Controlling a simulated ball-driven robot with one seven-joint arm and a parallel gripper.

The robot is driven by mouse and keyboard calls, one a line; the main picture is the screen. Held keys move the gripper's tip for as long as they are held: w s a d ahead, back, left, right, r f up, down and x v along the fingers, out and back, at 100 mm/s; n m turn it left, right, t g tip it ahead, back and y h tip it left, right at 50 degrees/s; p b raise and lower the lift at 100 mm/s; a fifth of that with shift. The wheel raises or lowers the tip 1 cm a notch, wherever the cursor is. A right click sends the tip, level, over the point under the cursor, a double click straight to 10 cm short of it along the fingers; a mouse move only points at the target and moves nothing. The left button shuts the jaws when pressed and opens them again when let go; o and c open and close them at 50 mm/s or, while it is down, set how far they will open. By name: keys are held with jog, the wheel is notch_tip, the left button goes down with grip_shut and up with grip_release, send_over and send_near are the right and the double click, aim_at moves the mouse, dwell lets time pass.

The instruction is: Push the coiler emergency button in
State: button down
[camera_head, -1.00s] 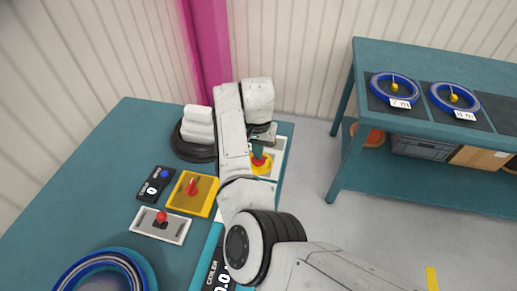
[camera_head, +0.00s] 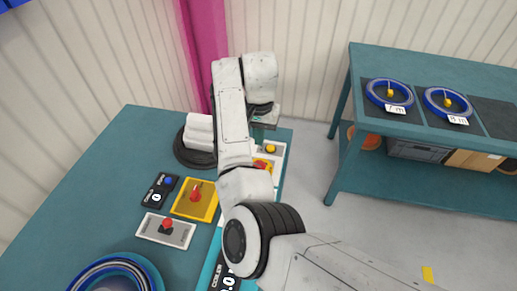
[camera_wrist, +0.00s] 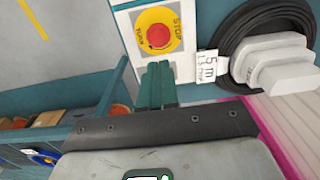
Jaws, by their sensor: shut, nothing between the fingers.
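The emergency button is a round red knob on a yellow disc marked STOP and TURN. It shows whole in the wrist view (camera_wrist: 158,36), on a pale panel. In the head view the button (camera_head: 262,165) is partly hidden behind my arm, at the right edge of the teal bench. My gripper (camera_wrist: 157,66) has its teal fingers together and empty, with the tips just below the button in the wrist picture. In the head view my gripper (camera_head: 262,120) is above and beyond the button, apart from it. I cannot tell whether the button is pressed in.
A yellow knob (camera_head: 270,149) sits on the same panel. A yellow box with a red switch (camera_head: 195,194) and a grey plate with a red knob (camera_head: 167,224) lie left of my arm. A black cable coil (camera_wrist: 236,35) lies beside the button. A blue reel (camera_head: 115,275) is in front.

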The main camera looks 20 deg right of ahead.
jog(key=shift+a+r, duration=0.1)
jog(key=shift+r, duration=2.25)
jog(key=s+d+f+n+h, duration=0.2)
jog(key=s+d+f+h, duration=0.1)
jog(key=s+d+f, duration=1.2)
jog(key=s+a+f+n+y, duration=0.1)
jog(key=s+a, duration=0.1)
jog(key=s, duration=0.6)
jog(key=s+a+f+n+y, duration=0.1)
jog(key=s+a+n, duration=0.1)
jog(key=s, duration=0.6)
jog(key=s+a+f+n, duration=0.1)
jog(key=s+a, duration=0.3)
jog(key=s, duration=0.4)
jog(key=shift+a+f+n+t+y, duration=0.15)
jog(key=shift+a+n+t+y, duration=0.15)
jog(key=shift+t+y, duration=0.1)
